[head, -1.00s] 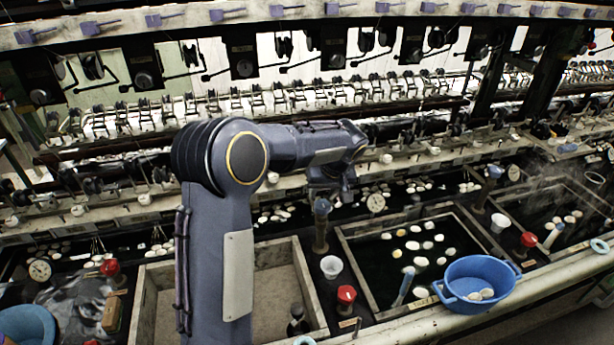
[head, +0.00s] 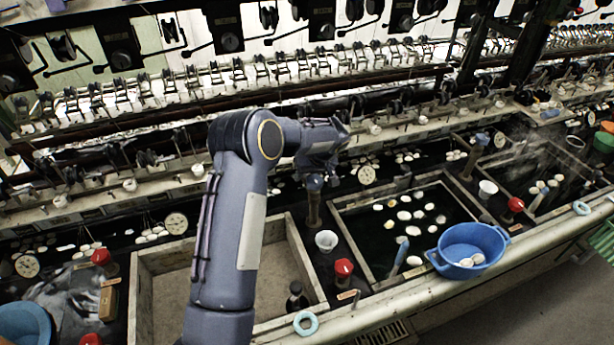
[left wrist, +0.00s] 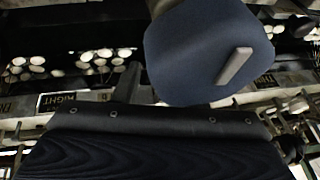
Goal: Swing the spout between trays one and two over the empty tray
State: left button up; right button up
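The empty tray (head: 143,310) is a pale, dry basin at the lower left of the head view. The tray to its right (head: 345,235) holds dark water with floating white cocoons. Between them stands a brown post with a blue-grey top (head: 314,212), which I take as the spout; which way its outlet points I cannot make out. My left gripper (head: 318,167) is just above its top; whether they touch is unclear, and the fingers are hidden or too small to read. The left wrist view shows a large blue block with a pale bar (left wrist: 205,60), unclear in identity. My right gripper is not in view.
A white cup (head: 326,241) and a red knob (head: 343,268) stand between the trays. A dark bottle (head: 296,300) and a pale blue ring (head: 305,323) are near the front edge. A blue basin (head: 470,243) sits at the right tray's front corner. Reeling machinery runs behind.

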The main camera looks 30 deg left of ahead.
pick_arm(q)
grip_shut()
jog(key=shift+a+f, duration=0.1)
jog(key=shift+a, duration=0.05)
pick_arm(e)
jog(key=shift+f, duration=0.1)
